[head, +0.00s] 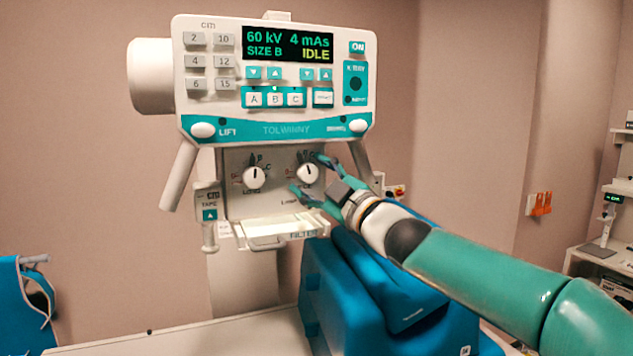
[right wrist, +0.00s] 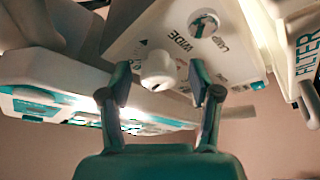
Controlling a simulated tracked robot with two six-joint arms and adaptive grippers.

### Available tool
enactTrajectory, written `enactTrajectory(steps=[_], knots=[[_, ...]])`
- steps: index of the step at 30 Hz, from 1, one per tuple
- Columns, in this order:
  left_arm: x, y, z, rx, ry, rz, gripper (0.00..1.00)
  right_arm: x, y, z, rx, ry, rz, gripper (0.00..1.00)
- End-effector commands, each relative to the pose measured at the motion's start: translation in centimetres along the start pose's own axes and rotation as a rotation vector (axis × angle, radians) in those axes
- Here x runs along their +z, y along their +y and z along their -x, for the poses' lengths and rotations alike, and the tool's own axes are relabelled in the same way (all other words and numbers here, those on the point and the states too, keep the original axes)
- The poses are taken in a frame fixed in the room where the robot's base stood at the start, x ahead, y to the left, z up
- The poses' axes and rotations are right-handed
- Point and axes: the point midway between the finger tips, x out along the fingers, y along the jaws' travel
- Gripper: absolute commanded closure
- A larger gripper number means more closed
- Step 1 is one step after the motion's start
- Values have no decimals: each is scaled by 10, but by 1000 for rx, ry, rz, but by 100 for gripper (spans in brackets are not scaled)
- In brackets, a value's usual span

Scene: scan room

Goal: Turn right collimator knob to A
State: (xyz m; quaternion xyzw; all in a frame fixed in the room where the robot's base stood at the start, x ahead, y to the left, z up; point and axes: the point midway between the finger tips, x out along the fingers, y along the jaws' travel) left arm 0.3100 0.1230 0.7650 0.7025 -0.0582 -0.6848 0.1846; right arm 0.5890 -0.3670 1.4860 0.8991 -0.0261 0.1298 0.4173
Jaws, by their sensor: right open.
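The right collimator knob (head: 308,174) is a round white knob on the grey panel below the console. Its dark pointer seems to aim roughly upward; the letters around it are too small to read surely. My right gripper (head: 305,172) is open, with one finger above right of the knob and the other below left. In the right wrist view the white knob (right wrist: 158,68) shows between the spread fingers of my right gripper (right wrist: 160,80), with a gap on each side. A similar left knob (head: 255,176) sits beside it. My left gripper is not in view.
The console (head: 275,80) overhangs the panel, its display reading SIZE B and IDLE. A lamp button (right wrist: 204,24) is near the knob in the wrist view. A filter tray (head: 268,233) juts out below. A blue padded block (head: 370,300) stands under my right arm.

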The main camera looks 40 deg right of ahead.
Motion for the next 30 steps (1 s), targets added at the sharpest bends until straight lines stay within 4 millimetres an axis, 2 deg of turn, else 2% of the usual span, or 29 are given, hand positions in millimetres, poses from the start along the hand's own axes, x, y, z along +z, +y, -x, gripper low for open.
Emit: enactTrajectory(steps=[5, 8, 15, 21, 24, 30], knots=[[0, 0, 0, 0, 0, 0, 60, 0, 2, 10, 2, -2, 1, 37], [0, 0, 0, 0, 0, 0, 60, 0, 1, 24, 2, -1, 0, 37], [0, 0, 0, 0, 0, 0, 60, 1, 1, 73, 2, -3, 2, 37], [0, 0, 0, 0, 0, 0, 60, 2, 0, 105, 1, -2, 1, 37], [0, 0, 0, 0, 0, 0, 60, 2, 0, 115, 0, -1, 1, 37], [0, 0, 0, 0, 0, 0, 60, 1, -1, 120, -2, 0, 0, 37]])
